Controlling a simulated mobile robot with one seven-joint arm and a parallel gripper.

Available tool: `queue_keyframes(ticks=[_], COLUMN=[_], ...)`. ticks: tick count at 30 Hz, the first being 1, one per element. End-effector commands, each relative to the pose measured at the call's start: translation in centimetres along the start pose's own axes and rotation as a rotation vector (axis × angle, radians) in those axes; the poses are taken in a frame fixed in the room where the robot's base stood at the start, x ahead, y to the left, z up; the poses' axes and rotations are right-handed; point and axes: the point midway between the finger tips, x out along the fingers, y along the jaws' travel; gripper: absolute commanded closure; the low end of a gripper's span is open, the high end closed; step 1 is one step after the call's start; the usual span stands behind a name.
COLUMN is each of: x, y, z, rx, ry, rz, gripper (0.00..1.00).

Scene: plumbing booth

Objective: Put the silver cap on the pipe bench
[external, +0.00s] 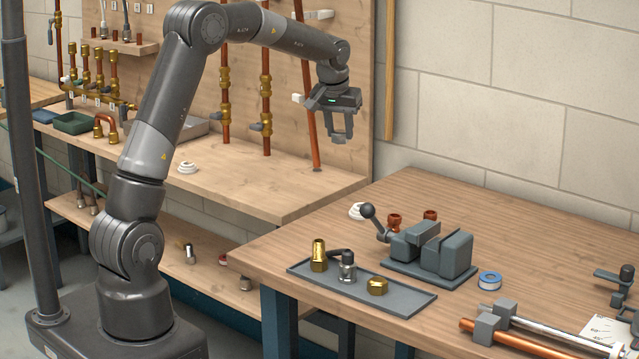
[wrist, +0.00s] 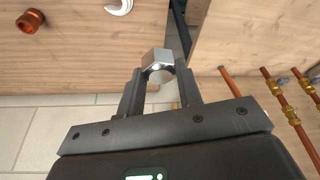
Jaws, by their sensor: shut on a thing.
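My gripper (external: 341,137) hangs high with its fingers pointing down, in front of the wooden pipe board and above the gap between the two benches. In the wrist view its fingertips (wrist: 160,76) are shut on the silver cap (wrist: 157,59), a shiny hexagonal piece with a round opening. The cap is clear of every surface. The bench with copper pipes (external: 250,190) is below and left of my gripper. The bench with the vise (external: 500,235) is below and right. I cannot tell from the pictures which is called the pipe bench.
A grey vise (external: 432,250), a tray (external: 405,305) of brass and silver fittings and a blue tape roll (external: 490,281) stand on the right bench. A white coiled piece (external: 187,167) lies on the left bench. An upright copper pipe (external: 305,95) stands close beside my gripper.

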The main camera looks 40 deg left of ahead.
Motion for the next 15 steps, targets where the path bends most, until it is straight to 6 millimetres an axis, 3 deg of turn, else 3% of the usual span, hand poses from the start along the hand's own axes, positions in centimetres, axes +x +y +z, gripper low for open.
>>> queue_keyframes(ticks=[1, 6, 15], x=[0.6, 1.8, 2.6], y=[-2.6, -10.3, -18.8], z=[-1.4, -4.6, -6.9], rx=[-0.057, -0.222, -0.393], ry=[0.001, 0.0, 0.001], rz=[-0.019, -0.07, -0.122], gripper=[0.91, 0.91, 0.91])
